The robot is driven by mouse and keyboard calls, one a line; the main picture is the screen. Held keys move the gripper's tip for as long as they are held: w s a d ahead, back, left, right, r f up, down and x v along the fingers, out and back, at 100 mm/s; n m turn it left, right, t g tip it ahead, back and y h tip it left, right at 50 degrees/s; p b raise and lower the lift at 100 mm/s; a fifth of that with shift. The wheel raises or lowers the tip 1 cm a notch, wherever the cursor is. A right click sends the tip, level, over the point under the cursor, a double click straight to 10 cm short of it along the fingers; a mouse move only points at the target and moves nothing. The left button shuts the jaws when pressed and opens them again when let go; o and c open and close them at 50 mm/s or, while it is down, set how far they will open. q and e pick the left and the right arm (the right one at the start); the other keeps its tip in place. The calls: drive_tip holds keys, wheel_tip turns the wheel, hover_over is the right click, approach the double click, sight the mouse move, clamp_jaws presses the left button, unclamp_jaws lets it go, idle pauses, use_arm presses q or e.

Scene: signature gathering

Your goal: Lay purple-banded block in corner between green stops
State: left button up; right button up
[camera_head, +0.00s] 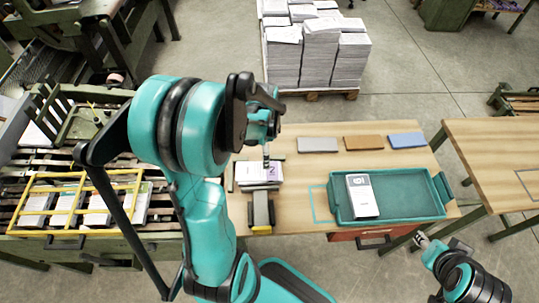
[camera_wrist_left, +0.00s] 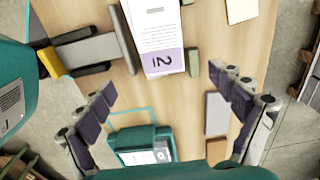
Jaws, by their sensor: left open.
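The white purple-banded block (camera_wrist_left: 162,40), marked with a 2, lies on the wooden table in the left wrist view.
A grey pusher with a yellow end (camera_wrist_left: 95,48) touches or nearly touches the block's side. A green tray (camera_head: 410,209) holds another white block (camera_head: 362,196). Grey (camera_head: 318,145), brown (camera_head: 363,142) and blue (camera_head: 407,140) flat pieces lie behind. A yellow rack (camera_head: 90,187) stands left.

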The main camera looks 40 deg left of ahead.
use_arm(q)
drive_tip(key=s+d+r+n+t, duration=0.2)
drive_tip(key=d+r+n, duration=0.3)
drive_tip(key=d, duration=0.3)
drive_tip(key=s+d+r+n+t, duration=0.3)
drive_tip(key=d+r+n+t, duration=0.2)
drive_tip(key=d+r, duration=0.3)
drive_tip(key=shift+s+d, duration=0.15)
drive_tip(key=shift+s, duration=0.1)
